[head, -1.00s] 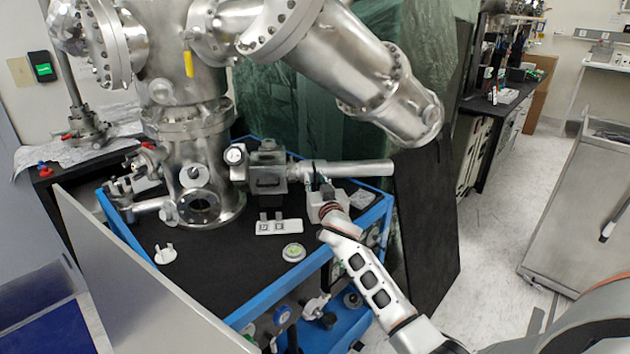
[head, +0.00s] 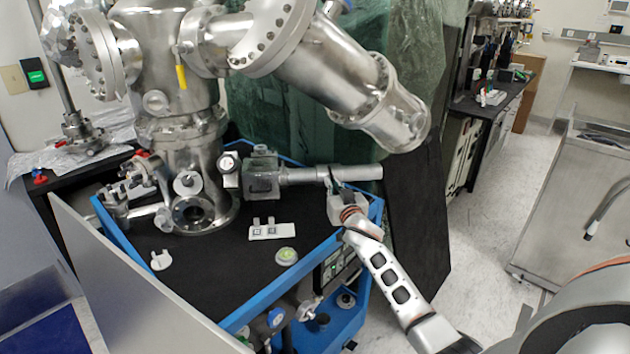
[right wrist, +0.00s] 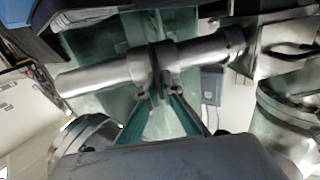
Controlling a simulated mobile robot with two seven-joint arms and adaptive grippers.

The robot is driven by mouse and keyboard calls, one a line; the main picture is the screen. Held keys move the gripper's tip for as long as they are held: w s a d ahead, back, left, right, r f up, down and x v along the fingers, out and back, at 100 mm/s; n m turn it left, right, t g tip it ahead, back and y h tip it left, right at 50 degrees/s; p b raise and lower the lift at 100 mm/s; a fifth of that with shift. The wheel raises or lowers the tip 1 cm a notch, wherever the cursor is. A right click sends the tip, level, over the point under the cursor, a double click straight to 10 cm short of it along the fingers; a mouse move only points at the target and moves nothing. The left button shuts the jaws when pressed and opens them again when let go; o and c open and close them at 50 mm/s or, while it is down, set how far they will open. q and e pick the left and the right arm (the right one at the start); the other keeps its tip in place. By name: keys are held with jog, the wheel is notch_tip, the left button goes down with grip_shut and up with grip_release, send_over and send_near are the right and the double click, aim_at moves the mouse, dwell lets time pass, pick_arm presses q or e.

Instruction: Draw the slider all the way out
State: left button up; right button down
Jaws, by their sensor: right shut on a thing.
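The slider (right wrist: 184,53) is a metal collar around a long horizontal tube (head: 362,172); the tube also shows in the right wrist view (right wrist: 95,77). My right gripper (head: 333,178) is shut on the slider, about midway along the tube; its fingers show closed on the collar in the right wrist view (right wrist: 157,76). Bare tube shows on both sides of the gripper. The tube's left end joins a square metal valve block (head: 262,176). My left gripper is in neither current view.
The steel chamber (head: 185,125) stands left of the tube, and its slanted arm (head: 350,75) hangs above. A white marked plate (head: 268,231) and a round green-topped disc (head: 286,256) lie on the black tabletop (head: 215,275). A blue frame (head: 290,285) edges it.

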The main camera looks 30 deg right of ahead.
jog(key=s+d+p, duration=0.1)
jog(key=d, duration=0.3)
jog(key=s+d+p, duration=0.1)
jog(key=s+d, duration=0.1)
jog(key=d, duration=0.2)
jog(key=s+d+p, duration=0.1)
jog(key=d, duration=0.3)
jog(key=shift+s+p, duration=0.35)
jog(key=shift+s, duration=0.05)
jog(key=c, duration=2.2)
grip_release()
jog(key=shift+c, duration=0.2)
jog(key=v, duration=1.2)
jog(key=shift+f, duration=0.1)
